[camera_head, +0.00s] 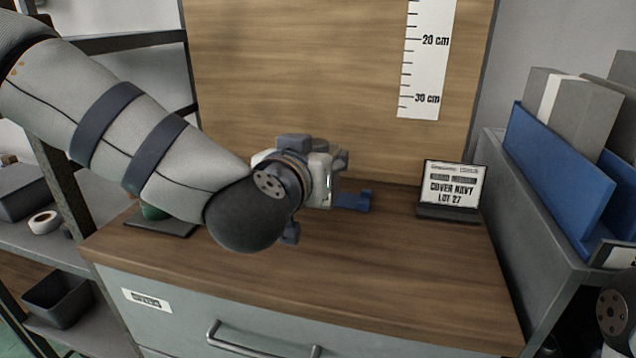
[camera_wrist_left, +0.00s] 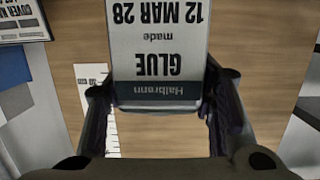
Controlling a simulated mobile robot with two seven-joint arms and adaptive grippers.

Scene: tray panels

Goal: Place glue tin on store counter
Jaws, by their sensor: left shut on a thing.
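The glue tin (camera_wrist_left: 158,45) is a pale, boxy thing with a dark band, its label reading GLUE upside down in the left wrist view. My left gripper (camera_wrist_left: 160,92) has a dark finger on either side of it and is shut on it. In the head view my left gripper (camera_head: 335,178) is over the middle of the wooden store counter (camera_head: 390,275). My wrist hides most of the tin there, and I cannot tell whether its base touches the counter. My right gripper is not in view.
A COVER NAVY sign (camera_head: 452,188) stands at the counter's right. A dark mat (camera_head: 175,228) with a green thing, partly behind my arm, is at the left. A wooden backboard (camera_head: 300,70) with a ruler (camera_head: 424,60) rises behind. A bin with blue panels (camera_head: 560,160) stands right. The front right counter is clear.

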